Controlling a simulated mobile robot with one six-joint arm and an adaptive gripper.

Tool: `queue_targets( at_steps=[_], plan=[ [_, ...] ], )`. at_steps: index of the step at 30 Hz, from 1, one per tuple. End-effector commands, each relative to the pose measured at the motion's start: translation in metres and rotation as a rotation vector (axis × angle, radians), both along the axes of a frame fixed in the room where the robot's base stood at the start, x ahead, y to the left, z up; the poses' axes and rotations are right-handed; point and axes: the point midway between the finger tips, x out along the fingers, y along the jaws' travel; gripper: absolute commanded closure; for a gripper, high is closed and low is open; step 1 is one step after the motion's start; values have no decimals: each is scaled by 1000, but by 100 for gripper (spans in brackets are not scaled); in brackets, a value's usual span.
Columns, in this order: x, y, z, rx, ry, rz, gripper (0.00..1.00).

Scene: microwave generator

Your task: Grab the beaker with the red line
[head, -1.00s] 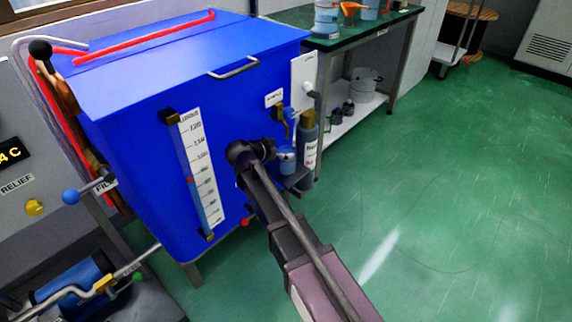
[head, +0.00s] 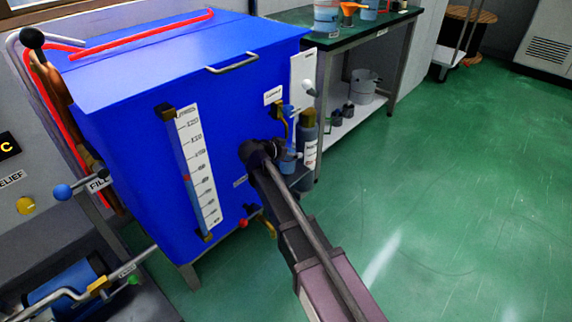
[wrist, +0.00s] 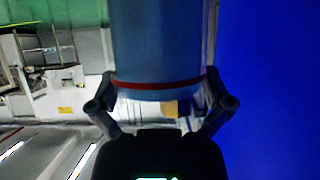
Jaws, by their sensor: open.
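The beaker (wrist: 157,40) with a red line around it fills the upper middle of the wrist view. It looks blue, and the red line runs across it near its lower edge in that view. My gripper (wrist: 162,102) is open, with one finger on each side of the beaker near the red line. I cannot tell whether the fingers touch it. In the head view a small part of the beaker (head: 288,164) shows just beyond my gripper, beside the blue tank. My wrist and gripper hide the rest of it there.
The large blue tank (head: 120,130) with a white level scale (head: 199,165) stands close on the left. A dark bottle (head: 308,145) is just right of the beaker. A green-topped bench (head: 350,38) stands behind. Green floor on the right is clear.

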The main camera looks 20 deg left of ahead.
Motion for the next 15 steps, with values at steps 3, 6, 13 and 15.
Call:
queue_targets(
  at_steps=[3, 6, 13, 15],
  plan=[
    [0, 0, 0, 0, 0, 1, 0],
    [0, 0, 0, 0, 0, 1, 0],
    [-1, 1, 0, 0, 0, 1, 0],
    [-1, 1, 0, 0, 0, 1, 9]
  ],
)
